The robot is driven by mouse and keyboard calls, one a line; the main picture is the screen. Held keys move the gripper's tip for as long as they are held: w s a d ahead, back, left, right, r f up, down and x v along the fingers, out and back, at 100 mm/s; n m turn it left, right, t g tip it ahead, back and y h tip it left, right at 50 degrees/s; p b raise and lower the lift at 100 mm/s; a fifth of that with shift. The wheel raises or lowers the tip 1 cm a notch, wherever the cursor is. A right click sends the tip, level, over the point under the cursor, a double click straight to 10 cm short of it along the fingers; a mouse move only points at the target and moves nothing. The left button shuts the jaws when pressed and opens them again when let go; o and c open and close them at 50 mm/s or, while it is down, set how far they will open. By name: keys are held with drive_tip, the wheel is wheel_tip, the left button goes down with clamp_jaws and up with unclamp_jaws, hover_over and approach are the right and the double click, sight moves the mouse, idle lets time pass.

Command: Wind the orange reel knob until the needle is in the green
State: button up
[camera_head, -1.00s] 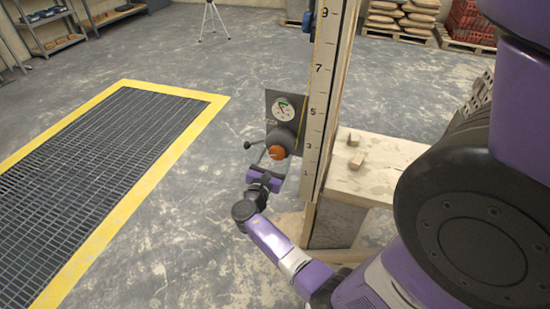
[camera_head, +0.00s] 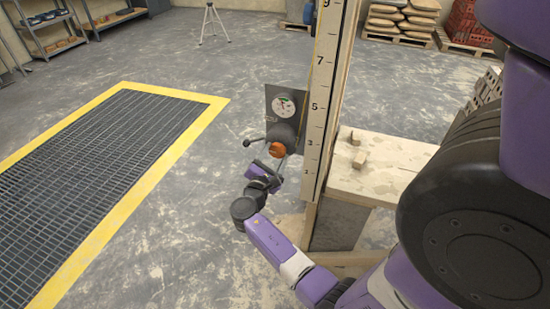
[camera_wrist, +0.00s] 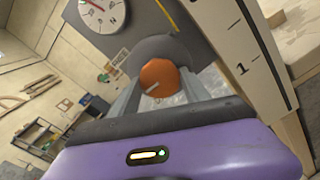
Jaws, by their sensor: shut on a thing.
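The orange reel knob (camera_head: 277,149) sits on a dark round hub on the grey gauge plate (camera_head: 272,126). In the wrist view the orange knob (camera_wrist: 163,75) shows a pale mark towards its lower left. My gripper (camera_head: 274,158) is shut on the knob, one finger on each side; it fills the lower wrist view (camera_wrist: 160,92), rolled relative to the plate. The white round gauge (camera_head: 284,104) is above the knob. Its red needle (camera_wrist: 94,5) shows in the wrist view, where the top of the dial is cut off. I cannot tell whether the needle is in the green.
A dark lever with a ball end (camera_head: 246,143) sticks out left of the knob. A tall numbered board (camera_head: 320,110) stands right beside the plate. A wooden bench (camera_head: 385,178) with small blocks is further right. Floor is open to the left, around a yellow-edged grating (camera_head: 212,98).

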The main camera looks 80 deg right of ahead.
drive_tip(key=o, duration=1.4)
drive_tip(key=shift+a, duration=0.1)
drive_tip(key=a, duration=0.7)
drive_tip(key=shift+w+a, duration=0.35)
drive_tip(key=shift+w, duration=0.05)
